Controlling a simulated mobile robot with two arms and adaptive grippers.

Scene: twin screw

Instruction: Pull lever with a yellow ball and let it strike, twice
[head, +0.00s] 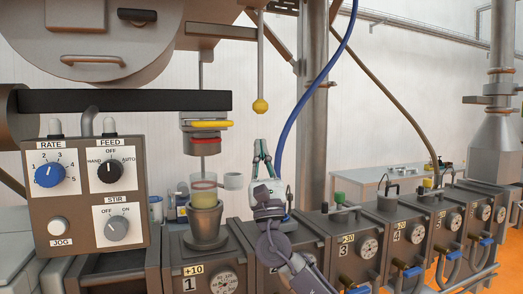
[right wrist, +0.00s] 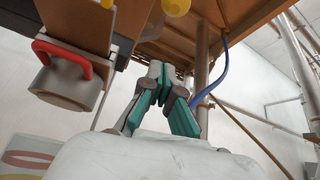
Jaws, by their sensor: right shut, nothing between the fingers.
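The lever is a thin rod hanging from the frame at upper centre, with a yellow ball (head: 260,106) at its lower end. The ball also shows at the top edge of the right wrist view (right wrist: 176,6), partly cut off. My right gripper (head: 261,144) points upward below the ball, with a gap between them. Its green-padded fingers are closed together at the tips and empty, as the right wrist view also shows (right wrist: 164,75). My left gripper is in neither view.
A control box (head: 85,195) with knobs stands at left. A glass vessel (head: 203,190) sits on a metal stand left of my gripper. A blue hose (head: 310,90) hangs close on the right. Numbered boxes (head: 344,247) line the front.

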